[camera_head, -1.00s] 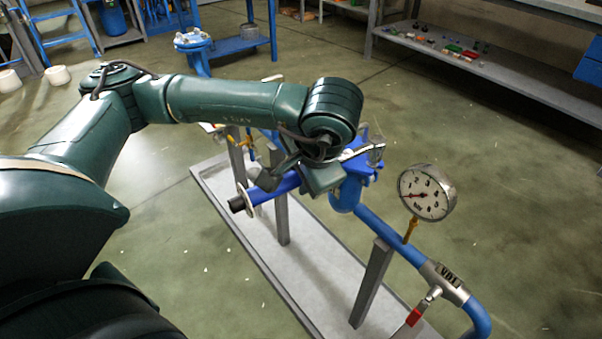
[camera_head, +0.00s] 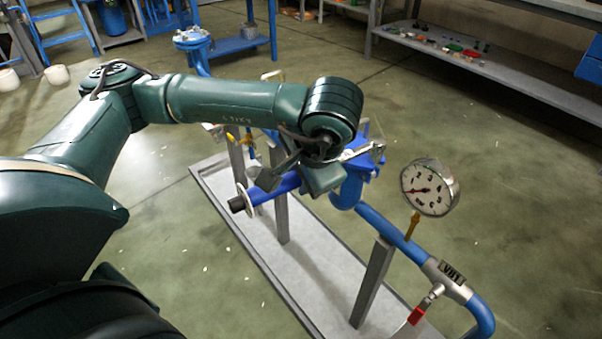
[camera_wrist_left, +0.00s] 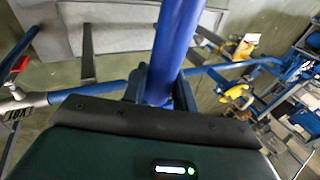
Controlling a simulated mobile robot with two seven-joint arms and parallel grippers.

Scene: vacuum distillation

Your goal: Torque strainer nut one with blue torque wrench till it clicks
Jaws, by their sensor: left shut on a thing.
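The blue torque wrench (camera_head: 288,183) has a blue shaft, a black end grip and a pale disc near that end. My left gripper (camera_head: 322,176) is shut on the wrench, beside the blue strainer (camera_head: 347,190). The wrench's silver head (camera_head: 358,151) reaches over the strainer's flange. My left wrist hides part of the flange, and I cannot make out nut one or how the head sits on it. In the left wrist view, the blue shaft (camera_wrist_left: 174,45) runs up from between the fingers (camera_wrist_left: 152,88). My right gripper is not in view.
A pressure gauge (camera_head: 430,188) stands on the blue pipe (camera_head: 385,230) right of the strainer. A red-handled valve (camera_head: 417,314) is lower right. Grey posts (camera_head: 372,285) carry the pipe above a grey tray (camera_head: 235,226). Floor at right is open; a shelf (camera_head: 480,70) stands behind.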

